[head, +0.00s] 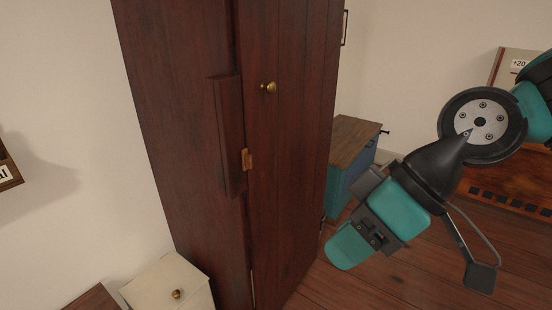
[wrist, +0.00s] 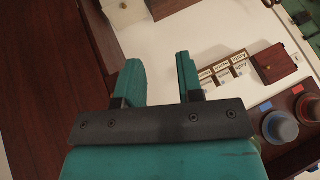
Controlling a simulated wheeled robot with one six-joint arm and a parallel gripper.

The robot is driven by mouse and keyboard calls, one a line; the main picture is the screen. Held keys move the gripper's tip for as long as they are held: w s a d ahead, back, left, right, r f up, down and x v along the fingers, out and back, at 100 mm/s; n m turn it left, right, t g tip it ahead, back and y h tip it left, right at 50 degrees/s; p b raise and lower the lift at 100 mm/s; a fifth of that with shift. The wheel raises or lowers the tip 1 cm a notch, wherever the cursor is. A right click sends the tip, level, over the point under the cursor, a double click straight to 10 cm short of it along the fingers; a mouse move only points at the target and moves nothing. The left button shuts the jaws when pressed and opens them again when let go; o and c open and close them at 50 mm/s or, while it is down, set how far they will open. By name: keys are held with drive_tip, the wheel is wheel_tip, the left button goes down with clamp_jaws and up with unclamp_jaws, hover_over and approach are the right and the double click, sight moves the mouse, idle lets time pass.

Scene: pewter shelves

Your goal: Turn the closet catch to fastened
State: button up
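The closet (head: 180,110) is a tall dark red-brown wooden cabinet in the middle of the head view, with a round brass knob (head: 268,87) on its front. A long dark wooden bar (head: 226,135) stands upright along the seam, with a small orange-brown piece (head: 247,160) beside its lower part. These look like the catch parts; I cannot tell which piece turns. My gripper (head: 348,246) is to the right of the closet, pointing down and left, apart from the catch. In the wrist view my gripper (wrist: 158,68) has its two teal fingers spread with nothing between them.
A blue cabinet with a wooden top (head: 352,150) stands behind the closet's right side. A cream box with a knob (head: 168,285) is at the lower left. The wrist view shows labelled boxes (wrist: 220,75), a red-brown box (wrist: 274,63) and round containers (wrist: 280,127).

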drive_tip(key=w+a+f+n+t+y+b, duration=0.25)
drive_tip(key=w+a+f+y, duration=0.2)
drive_tip(key=w, duration=0.35)
drive_tip(key=m+t+y+b, duration=0.2)
drive_tip(key=t+y+b, duration=0.1)
drive_tip(key=t, duration=0.5)
approach(251, 156)
drive_tip(key=shift+h, duration=0.25)
drive_tip(key=p+x, duration=0.2)
drive_tip(key=x, duration=0.1)
drive_tip(key=p+x, duration=0.5)
drive_tip(key=x, duration=0.1)
drive_tip(key=shift+r+p, duration=0.25)
drive_tip(key=shift+p, duration=0.05)
drive_tip(key=shift+w+a+f, duration=0.1)
drive_tip(key=shift+w+a, duration=0.1)
drive_tip(key=shift+a, duration=0.15)
drive_tip(key=shift+c, duration=0.2)
clamp_jaws()
